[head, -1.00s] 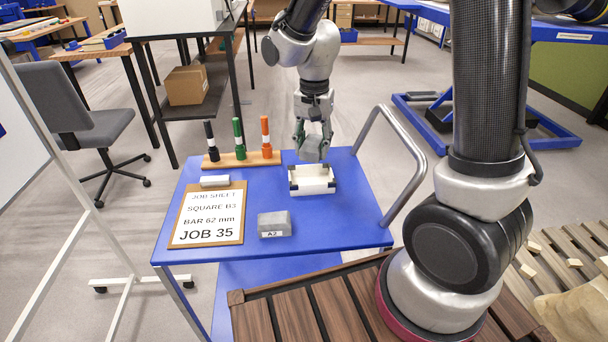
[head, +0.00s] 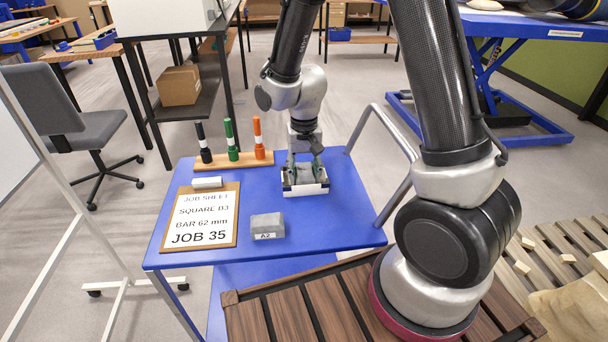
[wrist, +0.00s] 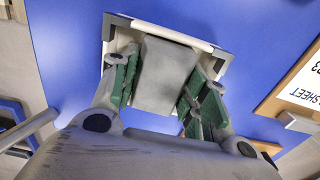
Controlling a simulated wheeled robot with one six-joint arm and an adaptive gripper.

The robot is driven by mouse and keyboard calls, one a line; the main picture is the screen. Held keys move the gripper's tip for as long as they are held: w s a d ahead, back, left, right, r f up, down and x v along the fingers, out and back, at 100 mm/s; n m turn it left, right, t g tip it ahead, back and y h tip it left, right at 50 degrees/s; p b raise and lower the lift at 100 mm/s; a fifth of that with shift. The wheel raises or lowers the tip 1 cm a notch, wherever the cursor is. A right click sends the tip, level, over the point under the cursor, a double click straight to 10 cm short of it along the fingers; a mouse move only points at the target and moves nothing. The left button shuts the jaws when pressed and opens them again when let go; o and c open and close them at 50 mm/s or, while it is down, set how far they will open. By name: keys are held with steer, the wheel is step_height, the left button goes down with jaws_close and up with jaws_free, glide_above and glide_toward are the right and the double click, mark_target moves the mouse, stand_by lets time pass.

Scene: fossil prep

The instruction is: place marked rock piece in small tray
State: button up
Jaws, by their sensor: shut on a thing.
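My gripper (head: 304,174) points down over the small white tray (head: 306,190) with dark corners on the blue cart top. In the wrist view, its green-padded fingers are shut on a grey rock piece (wrist: 165,75), one on each side. The rock is over the tray's opening, and the tray's rim (wrist: 172,33) shows beyond it. I cannot tell whether the rock touches the tray floor. No mark shows on the held rock's visible faces. Another grey block (head: 268,222), labelled A2, sits on the cart in front of the tray.
A wooden rack (head: 233,161) with black, green and orange markers stands at the back left. A metal handle (head: 362,132) rises at the cart's right. Blue surface is clear right of the tray.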

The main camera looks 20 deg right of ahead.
steer(key=shift+f, duration=0.4)
steer(key=shift+f, duration=0.1)
steer(key=o, duration=1.3)
steer(key=shift+c, duration=0.2)
